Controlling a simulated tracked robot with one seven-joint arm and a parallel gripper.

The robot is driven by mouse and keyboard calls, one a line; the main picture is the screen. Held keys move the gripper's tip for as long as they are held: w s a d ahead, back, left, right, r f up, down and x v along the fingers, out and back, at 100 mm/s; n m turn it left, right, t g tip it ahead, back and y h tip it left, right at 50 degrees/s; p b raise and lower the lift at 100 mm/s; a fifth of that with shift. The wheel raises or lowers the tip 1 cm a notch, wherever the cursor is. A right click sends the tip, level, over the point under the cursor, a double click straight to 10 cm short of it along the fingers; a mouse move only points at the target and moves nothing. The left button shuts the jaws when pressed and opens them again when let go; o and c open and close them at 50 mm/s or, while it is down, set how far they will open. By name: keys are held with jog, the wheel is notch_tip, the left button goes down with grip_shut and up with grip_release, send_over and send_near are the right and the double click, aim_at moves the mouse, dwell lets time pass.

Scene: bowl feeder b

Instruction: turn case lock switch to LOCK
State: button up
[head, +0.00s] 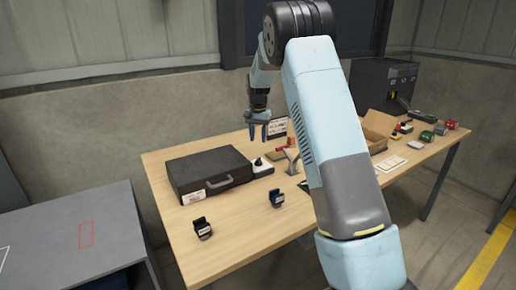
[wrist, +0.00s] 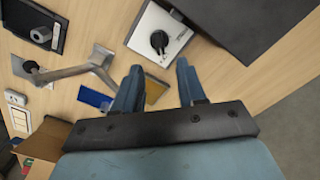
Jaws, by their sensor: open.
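A small white-topped switch box with a black rotary knob (head: 259,163) sits on the table beside the right end of a black case (head: 209,172). In the wrist view the knob (wrist: 159,40) shows on its pale plate (wrist: 143,33), with small lettering I cannot read. Which position the knob is in, I cannot tell. My gripper (head: 258,136) hangs above the table, a little above and behind the switch box in the head view. In the wrist view its blue fingers (wrist: 159,66) are apart and empty, with the knob just beyond the tips. They do not appear to touch it.
A grey metal bracket (wrist: 65,72) stands near the switch box. Two small dark devices (head: 203,228) (head: 276,198) lie toward the table's front edge. An open cardboard box (head: 378,131) and several coloured parts are at the right.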

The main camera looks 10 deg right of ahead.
jog(key=shift+r, duration=2)
jog(key=s+d+r+n+t, duration=0.1)
jog(key=s+r, duration=0.7)
jog(key=s, duration=0.4)
jog(key=s+r+n+t, duration=0.2)
jog(key=s+r, duration=0.7)
jog(key=s, duration=0.3)
jog(key=s+f+n+t, duration=0.2)
jog(key=s+f, duration=0.1)
jog(key=s, duration=2.1)
jog(key=shift+s+n+t, duration=0.3)
